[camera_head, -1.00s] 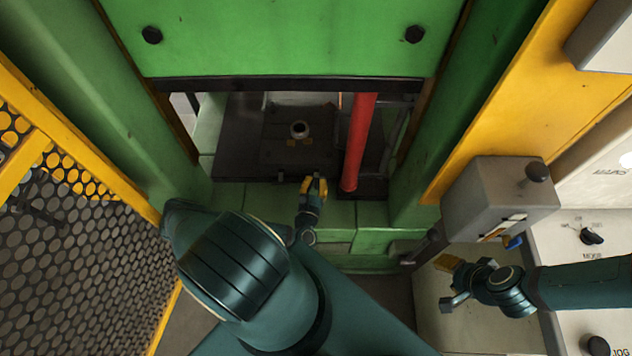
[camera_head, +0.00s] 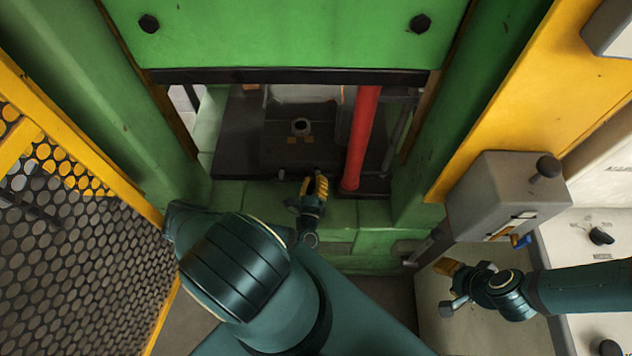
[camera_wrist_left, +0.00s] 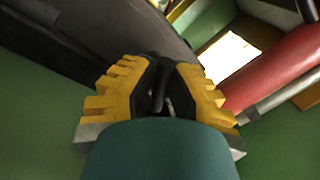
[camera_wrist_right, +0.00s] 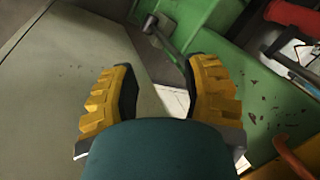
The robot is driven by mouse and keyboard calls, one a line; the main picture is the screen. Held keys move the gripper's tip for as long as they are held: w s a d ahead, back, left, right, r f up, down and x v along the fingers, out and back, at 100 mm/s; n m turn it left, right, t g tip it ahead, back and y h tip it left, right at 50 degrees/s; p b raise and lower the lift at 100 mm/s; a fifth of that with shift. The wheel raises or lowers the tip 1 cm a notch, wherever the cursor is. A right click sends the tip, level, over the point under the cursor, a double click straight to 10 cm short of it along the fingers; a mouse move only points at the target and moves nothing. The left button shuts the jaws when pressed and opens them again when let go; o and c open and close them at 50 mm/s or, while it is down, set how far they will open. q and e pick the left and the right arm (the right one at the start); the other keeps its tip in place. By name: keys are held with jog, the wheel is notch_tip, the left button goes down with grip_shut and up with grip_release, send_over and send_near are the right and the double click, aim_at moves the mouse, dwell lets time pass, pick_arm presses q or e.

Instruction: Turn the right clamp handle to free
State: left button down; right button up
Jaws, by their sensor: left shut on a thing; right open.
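The right clamp handle shows in the left wrist view as a dark, thin bar (camera_wrist_left: 158,92) between the yellow finger pads. My left gripper (camera_head: 316,187) is shut on it at the front edge of the dark press bed; it also shows in the left wrist view (camera_wrist_left: 158,100). The fingers hide most of the handle, and its exact angle is hard to tell. My right gripper (camera_head: 450,286) is open and empty, below the grey control box; its spread fingers show in the right wrist view (camera_wrist_right: 160,100).
A red column (camera_head: 360,140) stands just right of my left gripper. The grey control box (camera_head: 505,198) is above my right gripper. A yellow mesh guard (camera_head: 85,250) stands at left.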

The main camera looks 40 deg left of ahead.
pick_arm(q)
jog(key=n+b, duration=0.1)
jog(key=n, duration=0.2)
jog(key=n+y+b, duration=0.1)
jog(key=n, duration=0.2)
jog(key=shift+f+y+b, duration=0.15)
jog(key=shift+y+b, duration=0.15)
jog(key=shift+b, duration=0.05)
jog(key=n+b, duration=0.1)
jog(key=n, duration=0.2)
jog(key=n+g+y+b, duration=0.1)
jog(key=n, duration=0.2)
jog(key=shift+y, duration=0.3)
pick_arm(e)
jog(key=f, duration=0.1)
jog(key=s+f, duration=0.1)
jog(key=f, duration=0.3)
jog(key=shift+s+a+f, duration=0.15)
jog(key=shift+s, duration=0.2)
pick_arm(q)
jog(key=shift+a, duration=0.1)
jog(key=c, duration=1)
grip_release()
jog(key=shift+s+f, duration=0.1)
